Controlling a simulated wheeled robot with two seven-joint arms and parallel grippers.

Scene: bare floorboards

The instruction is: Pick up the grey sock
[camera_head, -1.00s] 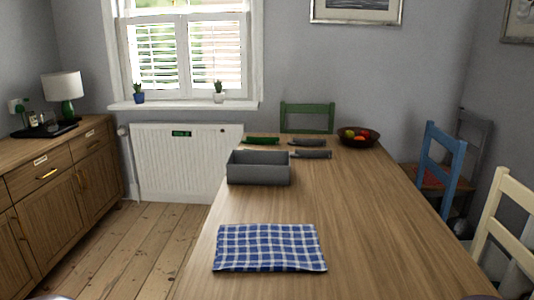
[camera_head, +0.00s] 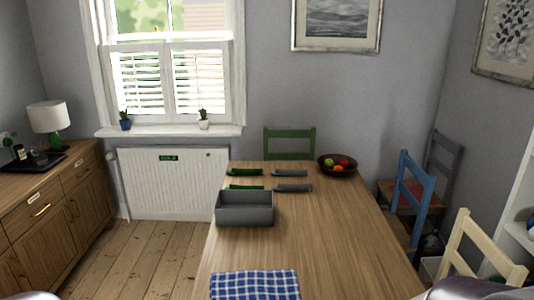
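Two long grey items (camera_head: 290,173) lie near the far end of the wooden table, one behind the other; the nearer one (camera_head: 293,188) is slightly longer. They look like grey socks, but their detail is too small to be sure. Two green items (camera_head: 245,172) of similar shape lie just to their left, the nearer one (camera_head: 246,187) right behind the grey box. Neither of my grippers shows; only parts of my arms appear at the bottom corners, away from the socks.
An open grey box (camera_head: 245,214) stands at the table's left edge. A blue checked cloth (camera_head: 255,285) lies at the near end. A fruit bowl (camera_head: 337,165) stands far right. The table's (camera_head: 330,235) right half is clear. Blue (camera_head: 411,195) and cream (camera_head: 470,245) chairs stand along the right.

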